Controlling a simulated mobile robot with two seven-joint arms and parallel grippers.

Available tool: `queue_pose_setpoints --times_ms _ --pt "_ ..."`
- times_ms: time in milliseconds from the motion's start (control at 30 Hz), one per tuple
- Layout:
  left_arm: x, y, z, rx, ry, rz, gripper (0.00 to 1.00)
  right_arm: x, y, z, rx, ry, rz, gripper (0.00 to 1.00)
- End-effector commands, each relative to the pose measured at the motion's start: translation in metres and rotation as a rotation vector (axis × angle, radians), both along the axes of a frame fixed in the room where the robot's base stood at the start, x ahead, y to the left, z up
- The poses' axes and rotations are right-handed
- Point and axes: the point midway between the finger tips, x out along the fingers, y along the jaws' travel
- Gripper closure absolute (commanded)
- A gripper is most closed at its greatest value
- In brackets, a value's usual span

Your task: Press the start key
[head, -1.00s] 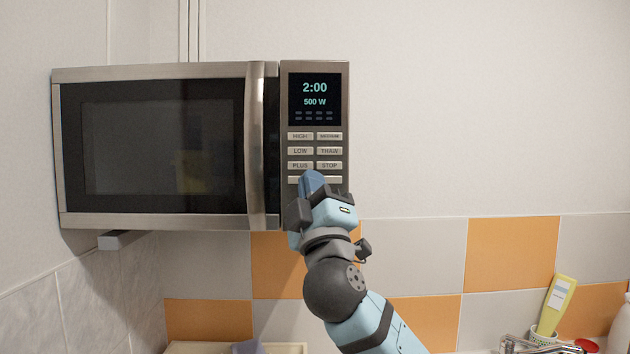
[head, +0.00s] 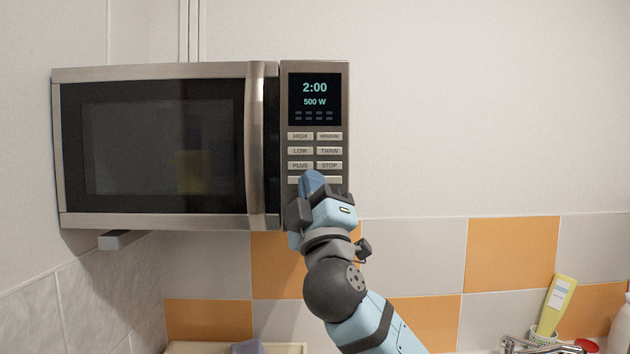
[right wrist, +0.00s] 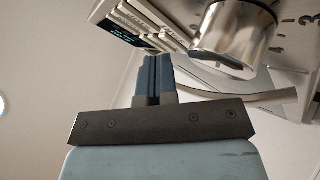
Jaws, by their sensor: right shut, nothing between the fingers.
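The microwave (head: 160,221) is mounted on the wall, with its control panel on the right. Its display (head: 315,98) reads 2:00 and 500 W. My left gripper is out of view.
A round metal knob (right wrist: 235,30) juts from the panel close to my fingers; my gripper hides it in the head view. The door handle (head: 256,145) stands just left of the panel. A yellow tube (head: 556,304) stands at lower right. The wall right of the microwave is clear.

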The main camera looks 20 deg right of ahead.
Motion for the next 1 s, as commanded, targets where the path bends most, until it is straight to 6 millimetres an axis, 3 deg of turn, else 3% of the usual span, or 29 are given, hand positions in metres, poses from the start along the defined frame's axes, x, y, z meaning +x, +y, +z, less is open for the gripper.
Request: queue_pose_setpoints --times_ms 1000 --pt "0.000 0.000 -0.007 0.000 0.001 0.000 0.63 0.012 -0.004 0.000 0.000 0.000 -0.001 1.00"
